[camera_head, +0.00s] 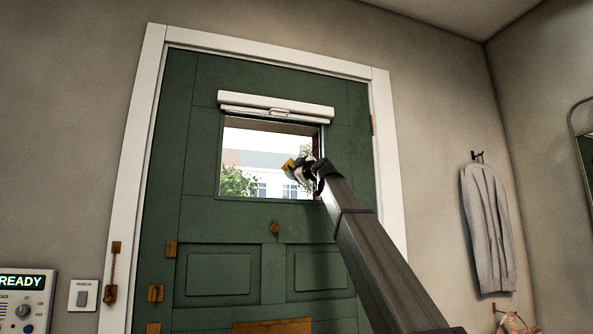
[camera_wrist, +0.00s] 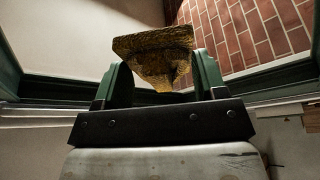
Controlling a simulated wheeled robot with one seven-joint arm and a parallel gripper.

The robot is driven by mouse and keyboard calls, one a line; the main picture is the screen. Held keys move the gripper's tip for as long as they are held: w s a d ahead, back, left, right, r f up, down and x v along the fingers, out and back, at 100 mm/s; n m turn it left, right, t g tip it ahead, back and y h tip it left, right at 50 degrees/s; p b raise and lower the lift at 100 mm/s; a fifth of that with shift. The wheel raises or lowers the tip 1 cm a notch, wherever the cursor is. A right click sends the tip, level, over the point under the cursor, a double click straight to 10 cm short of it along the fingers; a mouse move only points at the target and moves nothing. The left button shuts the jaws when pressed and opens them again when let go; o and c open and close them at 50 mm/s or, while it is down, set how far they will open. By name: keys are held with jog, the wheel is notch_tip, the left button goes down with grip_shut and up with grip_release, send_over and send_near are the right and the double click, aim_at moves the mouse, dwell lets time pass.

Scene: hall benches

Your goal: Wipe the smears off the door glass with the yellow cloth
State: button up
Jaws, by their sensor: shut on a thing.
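The yellow cloth (camera_wrist: 155,50) is a folded, dark-yellow pad between the two fingers of my gripper (camera_wrist: 163,80) in the wrist view. My gripper is shut on it. In the head view my gripper (camera_head: 297,168) is in front of the right part of the door glass (camera_head: 255,150), and the cloth (camera_head: 288,165) shows as a small yellow patch. I cannot tell whether the cloth touches the glass. No smears can be made out; my gripper and arm hide the glass's lower right corner.
A white rolled blind (camera_head: 275,107) sits above the glass on the green door (camera_head: 190,130). A brass knob (camera_head: 275,227) is below it. A grey jacket (camera_head: 488,225) hangs on the right wall. A panel (camera_head: 22,303) and switch (camera_head: 83,296) are at left.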

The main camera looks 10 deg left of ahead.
jog(key=shift+s+d, duration=0.5)
jog(key=shift+s, duration=0.3)
jog(key=shift+s+d, duration=0.45)
jog(key=shift+s, duration=0.35)
jog(key=shift+s+d, duration=0.5)
jog(key=shift+s, duration=0.3)
jog(key=shift+s+d, duration=0.1)
jog(key=shift+s+d, duration=0.35)
jog(key=shift+s, duration=0.25)
jog(key=shift+s+d, duration=0.35)
jog(key=shift+s, duration=0.25)
